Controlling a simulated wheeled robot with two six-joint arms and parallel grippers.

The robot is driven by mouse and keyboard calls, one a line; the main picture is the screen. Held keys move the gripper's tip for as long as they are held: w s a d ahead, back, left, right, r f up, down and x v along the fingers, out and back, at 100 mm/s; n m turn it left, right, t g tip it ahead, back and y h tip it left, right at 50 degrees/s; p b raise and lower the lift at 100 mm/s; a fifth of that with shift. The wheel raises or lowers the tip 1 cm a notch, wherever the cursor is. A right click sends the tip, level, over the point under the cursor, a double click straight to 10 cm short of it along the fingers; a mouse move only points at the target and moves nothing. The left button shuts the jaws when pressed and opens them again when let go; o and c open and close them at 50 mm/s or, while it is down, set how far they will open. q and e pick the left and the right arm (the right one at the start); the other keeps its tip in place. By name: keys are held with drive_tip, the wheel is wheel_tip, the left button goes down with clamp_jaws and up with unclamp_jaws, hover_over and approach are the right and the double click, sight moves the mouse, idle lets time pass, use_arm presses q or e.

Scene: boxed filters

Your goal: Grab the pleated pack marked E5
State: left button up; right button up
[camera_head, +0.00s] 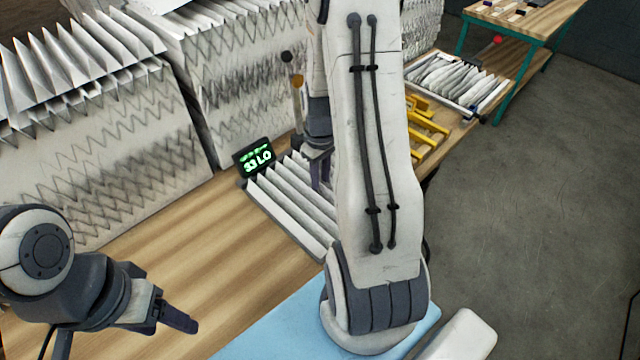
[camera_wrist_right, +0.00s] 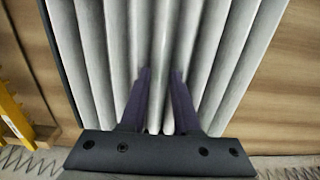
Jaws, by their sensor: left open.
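A white pleated pack (camera_head: 290,205) lies on the wooden bench in the middle of the head view, partly hidden by my right arm. Its pleats (camera_wrist_right: 215,55) fill the middle of the right wrist view. I can read no E5 mark on it. My right gripper (camera_head: 320,170) is over this pack. In the right wrist view its two dark fingers (camera_wrist_right: 160,75) are apart, pointing at the pleats; whether they pinch a fold I cannot tell. My left gripper (camera_head: 185,320) is open and empty above the bench at lower left, well away from the pack.
A small black display (camera_head: 254,157) with green characters, seemingly "S3 L0", stands at the pack's far left corner. Large zigzag-sided pleated blocks (camera_head: 110,160) line the back. Yellow frames (camera_head: 425,130) and another pleated pack (camera_head: 455,82) lie right. A blue mat (camera_head: 285,330) lies in front.

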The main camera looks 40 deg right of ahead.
drive_tip(key=shift+f, duration=0.85)
clamp_jaws()
drive_tip(key=shift+r, duration=0.15)
drive_tip(key=shift+r, duration=0.3)
drive_tip(key=r, duration=0.1)
drive_tip(key=r+b, duration=0.1)
drive_tip(key=r, duration=0.1)
drive_tip(key=shift+d+r, duration=0.2)
drive_tip(key=shift+r, duration=0.05)
drive_tip(key=s+d+r+b, duration=0.2)
drive_tip(key=s+d+r, duration=0.4)
drive_tip(key=s+d, duration=0.1)
drive_tip(key=shift+s+d+r, duration=0.15)
drive_tip(key=shift+d+r, duration=0.2)
drive_tip(key=shift+d, duration=0.5)
